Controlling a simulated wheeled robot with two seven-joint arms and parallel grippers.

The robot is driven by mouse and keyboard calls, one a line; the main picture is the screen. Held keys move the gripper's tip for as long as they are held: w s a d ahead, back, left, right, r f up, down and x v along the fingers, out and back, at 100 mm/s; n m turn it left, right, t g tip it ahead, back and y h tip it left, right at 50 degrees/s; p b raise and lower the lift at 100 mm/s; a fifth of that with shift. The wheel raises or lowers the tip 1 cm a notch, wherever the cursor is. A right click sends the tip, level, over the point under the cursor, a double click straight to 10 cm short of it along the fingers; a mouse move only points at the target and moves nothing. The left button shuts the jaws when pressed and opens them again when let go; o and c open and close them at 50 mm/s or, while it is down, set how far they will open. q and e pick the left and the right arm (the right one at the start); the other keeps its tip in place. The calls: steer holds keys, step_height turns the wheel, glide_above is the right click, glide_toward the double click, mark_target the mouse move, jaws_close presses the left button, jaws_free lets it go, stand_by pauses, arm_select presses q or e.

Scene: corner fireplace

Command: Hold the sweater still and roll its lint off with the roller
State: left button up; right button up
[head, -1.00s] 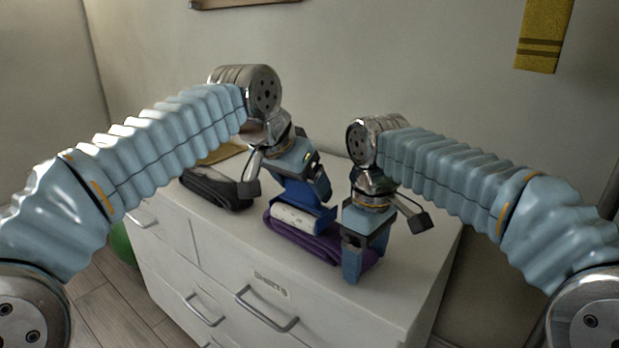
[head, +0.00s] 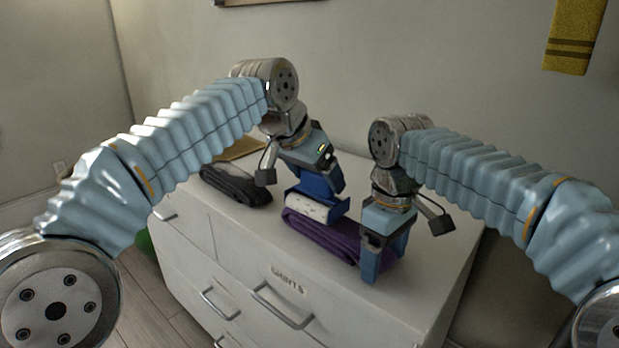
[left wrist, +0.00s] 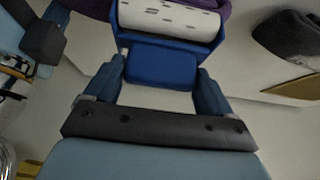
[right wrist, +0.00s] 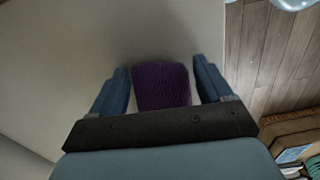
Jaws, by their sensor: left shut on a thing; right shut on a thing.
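The purple folded sweater (head: 330,238) lies on top of the white dresser near its front edge. It also shows in the right wrist view (right wrist: 161,86). The lint roller has a blue frame and a white roll (head: 309,209) with dark marks, clearer in the left wrist view (left wrist: 168,18). The roll is over the sweater's left part and appears to touch it. My left gripper (left wrist: 160,78) is shut on the roller's blue handle (left wrist: 160,66). My right gripper (right wrist: 161,88) is shut on the sweater's right end, its fingers on either side. The fingers hide part of the sweater.
A dark folded garment (head: 236,186) lies at the dresser's left, with a mustard-coloured item (head: 240,150) behind it. The dresser top (head: 440,262) is bare to the right. Drawer handles (head: 281,307) stick out in front. The wall stands close behind.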

arm_select(q)
steer(key=shift+w+d+f, duration=0.1)
steer(key=shift+w+d, duration=1.2)
steer(key=shift+w, duration=0.15)
step_height(320, 180, up, 6)
arm_select(e)
steer(key=o, duration=1.2)
steer(key=shift+o, duration=0.2)
